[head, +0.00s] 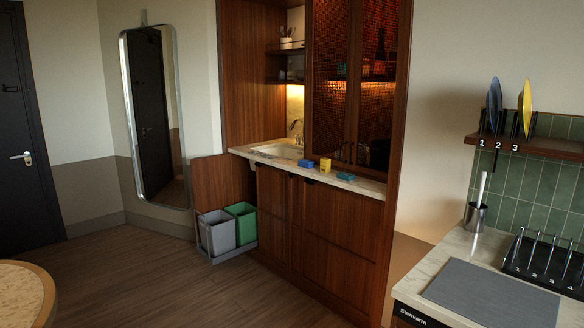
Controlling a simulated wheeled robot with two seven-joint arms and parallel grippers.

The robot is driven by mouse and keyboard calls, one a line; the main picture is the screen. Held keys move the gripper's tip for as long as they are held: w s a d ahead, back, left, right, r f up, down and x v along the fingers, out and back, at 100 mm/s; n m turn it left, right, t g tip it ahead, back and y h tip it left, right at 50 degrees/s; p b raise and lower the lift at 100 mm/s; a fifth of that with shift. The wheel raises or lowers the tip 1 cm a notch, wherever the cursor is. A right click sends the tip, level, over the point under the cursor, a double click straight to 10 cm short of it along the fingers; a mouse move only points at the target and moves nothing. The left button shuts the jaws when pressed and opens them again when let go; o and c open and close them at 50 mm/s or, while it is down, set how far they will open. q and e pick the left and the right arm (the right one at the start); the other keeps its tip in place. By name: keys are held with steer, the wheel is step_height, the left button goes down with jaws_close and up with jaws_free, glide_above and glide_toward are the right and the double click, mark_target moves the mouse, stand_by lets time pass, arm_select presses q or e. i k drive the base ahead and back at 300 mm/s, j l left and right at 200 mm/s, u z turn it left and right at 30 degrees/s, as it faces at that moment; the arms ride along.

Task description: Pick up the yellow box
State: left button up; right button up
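A small yellow box (325,165) stands upright on the light stone counter (352,183) of the wooden kitchenette, near its front edge. A blue item (306,164) lies just to its left, and a flat blue-green item (345,176) lies to its right. The yellow box looks unobstructed. Neither of my grippers shows in the head view.
A pull-out with a grey bin (217,231) and a green bin (242,222) juts out below the counter at left. A round table edge (24,292) is at lower left. A counter with a grey mat (490,296) and racks is at right. Wooden floor between is clear.

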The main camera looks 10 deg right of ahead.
mark_target(325, 163)
steer(key=i+u, duration=0.25)
steer(key=i, duration=0.35)
steer(key=i+u, duration=0.3)
steer(key=i, duration=0.3)
steer(key=i+z, duration=0.2)
steer(key=i, duration=0.4)
steer(key=i+l+z, duration=0.1)
steer(key=i+z, duration=0.4)
steer(key=z, duration=0.2)
steer(key=i+z, duration=1)
steer(key=i+u, duration=0.1)
steer(key=u, duration=0.15)
steer(key=i+l, duration=0.2)
steer(key=i, duration=0.15)
